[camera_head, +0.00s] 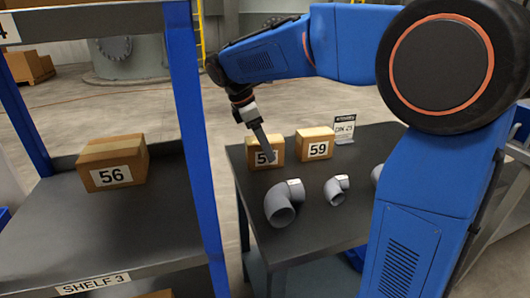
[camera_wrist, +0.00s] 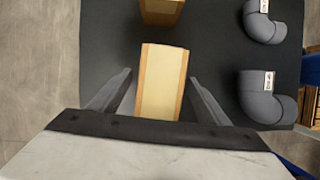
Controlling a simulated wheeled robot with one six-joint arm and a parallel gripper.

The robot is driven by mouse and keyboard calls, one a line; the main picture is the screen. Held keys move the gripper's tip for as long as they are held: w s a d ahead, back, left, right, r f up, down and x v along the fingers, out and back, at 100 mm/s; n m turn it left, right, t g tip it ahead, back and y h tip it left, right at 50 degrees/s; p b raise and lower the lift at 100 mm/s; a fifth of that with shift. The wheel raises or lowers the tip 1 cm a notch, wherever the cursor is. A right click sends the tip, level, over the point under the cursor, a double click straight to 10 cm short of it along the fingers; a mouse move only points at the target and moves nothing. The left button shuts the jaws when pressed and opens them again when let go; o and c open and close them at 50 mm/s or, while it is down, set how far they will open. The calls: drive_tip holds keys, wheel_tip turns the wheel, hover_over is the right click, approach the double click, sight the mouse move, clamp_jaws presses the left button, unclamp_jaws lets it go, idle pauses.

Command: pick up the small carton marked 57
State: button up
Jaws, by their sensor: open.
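A small brown carton (camera_head: 252,143) stands on the dark table, at its far left corner in the head view. In the wrist view, a carton (camera_wrist: 161,65) lies between the two fingers of my gripper (camera_wrist: 159,78), one finger on each side with a gap. The gripper is open and holds nothing. The fingers' height against the carton is hard to tell.
A carton marked 59 (camera_head: 315,143) stands just right on the table (camera_head: 318,212); the wrist view shows a carton (camera_wrist: 162,10) ahead. Grey pipe elbows (camera_head: 284,203) (camera_head: 336,190) lie nearer.

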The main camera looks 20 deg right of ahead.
drive_tip(key=shift+x, duration=1.75)
drive_tip(key=shift+f, duration=0.2)
drive_tip(key=shift+c, duration=0.3)
drive_tip(key=c, duration=1.4)
drive_tip(key=shift+r, duration=0.1)
